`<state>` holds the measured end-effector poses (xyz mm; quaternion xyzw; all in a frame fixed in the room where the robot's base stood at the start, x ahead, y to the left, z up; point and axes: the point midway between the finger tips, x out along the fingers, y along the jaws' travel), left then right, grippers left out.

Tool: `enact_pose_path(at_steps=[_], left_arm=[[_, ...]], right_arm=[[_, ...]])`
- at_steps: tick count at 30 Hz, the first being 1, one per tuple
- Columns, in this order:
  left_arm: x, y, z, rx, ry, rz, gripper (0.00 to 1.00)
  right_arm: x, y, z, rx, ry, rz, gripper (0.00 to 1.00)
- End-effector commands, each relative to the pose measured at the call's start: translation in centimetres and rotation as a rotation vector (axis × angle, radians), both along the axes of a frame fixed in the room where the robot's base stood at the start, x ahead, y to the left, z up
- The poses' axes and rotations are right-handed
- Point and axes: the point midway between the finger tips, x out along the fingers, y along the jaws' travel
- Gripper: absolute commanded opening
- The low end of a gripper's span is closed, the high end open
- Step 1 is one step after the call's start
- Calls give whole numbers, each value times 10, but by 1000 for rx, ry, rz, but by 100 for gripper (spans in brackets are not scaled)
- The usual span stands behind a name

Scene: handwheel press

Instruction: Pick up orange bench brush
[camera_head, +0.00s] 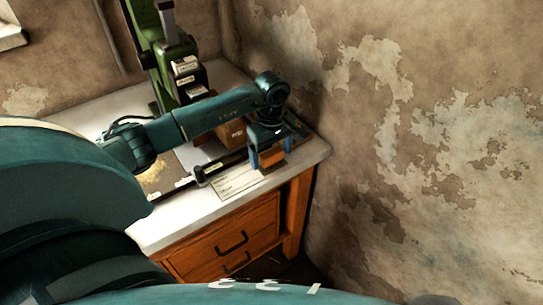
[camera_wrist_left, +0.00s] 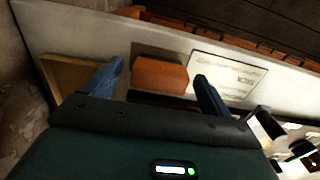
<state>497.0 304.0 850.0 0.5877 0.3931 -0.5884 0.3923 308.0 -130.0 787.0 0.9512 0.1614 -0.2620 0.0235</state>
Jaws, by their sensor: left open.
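The orange bench brush (camera_head: 272,156) lies near the front right corner of the white-topped bench. In the left wrist view the orange block of the brush (camera_wrist_left: 160,76) shows between my fingers, with a darker brown part along its far side. My left gripper (camera_head: 270,160) is open above the brush, pointing down, with one blue finger on each side. In the left wrist view the gripper (camera_wrist_left: 158,80) shows gaps between both fingers and the brush. The fingers and wrist hide part of the brush in the head view. My right gripper is not in view.
A printed white card (camera_head: 237,184) lies left of the brush, near a dark bar (camera_head: 216,168). A brown box (camera_head: 232,133) and the green press (camera_head: 152,42) stand behind. A shallow wooden item (camera_wrist_left: 66,76) lies on the brush's other side. The wall rises close at right.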

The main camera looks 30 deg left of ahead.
Motion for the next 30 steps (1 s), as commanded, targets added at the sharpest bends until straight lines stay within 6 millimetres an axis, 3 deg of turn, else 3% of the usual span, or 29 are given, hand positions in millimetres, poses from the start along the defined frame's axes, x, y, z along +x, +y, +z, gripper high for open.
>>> enact_pose_path(at_steps=[3,11,30], left_arm=[[0,0,-11,-1,0,1,84],[0,1,-13,1,-1,0,84],[0,1,-13,1,-1,0,34]], right_arm=[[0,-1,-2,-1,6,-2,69],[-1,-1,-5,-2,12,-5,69],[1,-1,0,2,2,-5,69]])
